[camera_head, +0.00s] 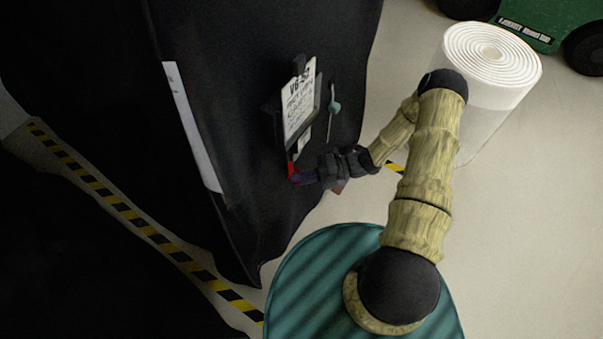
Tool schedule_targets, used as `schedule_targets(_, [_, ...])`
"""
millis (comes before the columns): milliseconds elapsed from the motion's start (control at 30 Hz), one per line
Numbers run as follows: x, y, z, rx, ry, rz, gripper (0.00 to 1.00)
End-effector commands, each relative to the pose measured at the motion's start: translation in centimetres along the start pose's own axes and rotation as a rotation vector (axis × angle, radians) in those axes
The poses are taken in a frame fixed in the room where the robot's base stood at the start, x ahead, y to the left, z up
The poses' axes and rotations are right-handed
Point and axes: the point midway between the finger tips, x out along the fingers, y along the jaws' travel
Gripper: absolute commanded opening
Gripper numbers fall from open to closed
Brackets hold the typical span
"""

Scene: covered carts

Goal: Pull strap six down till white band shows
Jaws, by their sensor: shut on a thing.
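A white card (299,98) with printed text, its top line seeming to begin "V6", is fixed on the black cover (240,70) of a cart. Below the card, a short strap with a red end (291,170) shows at the fingertips. My gripper (302,177) is at this red end, low on the cover, and is shut on the strap. The fingers hide most of the part they hold. A small pale patch (304,139) shows between the card and the gripper; I cannot tell whether it is a band on the strap.
A teal knob (334,107) on a thin cord hangs right of the card. A white roll (485,95) stands behind my arm, with a green wheeled thing (545,20) beyond. Yellow-black floor tape (145,228) runs at left. Pale floor (520,240) at right is clear.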

Motion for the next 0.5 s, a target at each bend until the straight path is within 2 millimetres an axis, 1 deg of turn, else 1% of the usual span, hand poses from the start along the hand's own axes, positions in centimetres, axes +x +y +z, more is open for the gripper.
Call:
schedule_targets(33, [0.3, -2.1, 0.2, 0.002, 0.000, -0.003, 0.00])
schedule_targets(100, [0.5, -3.7, 0.5, 0.001, 0.000, -0.003, 0.00])
schedule_targets(200, [0.7, -5.3, 0.7, 0.001, 0.001, -0.003, 0.00])
schedule_targets(300, [0.8, -6.1, 0.8, 0.000, 0.000, -0.005, 0.00])
schedule_targets(500, [0.8, -6.2, 0.8, 0.001, 0.000, -0.006, 0.00])
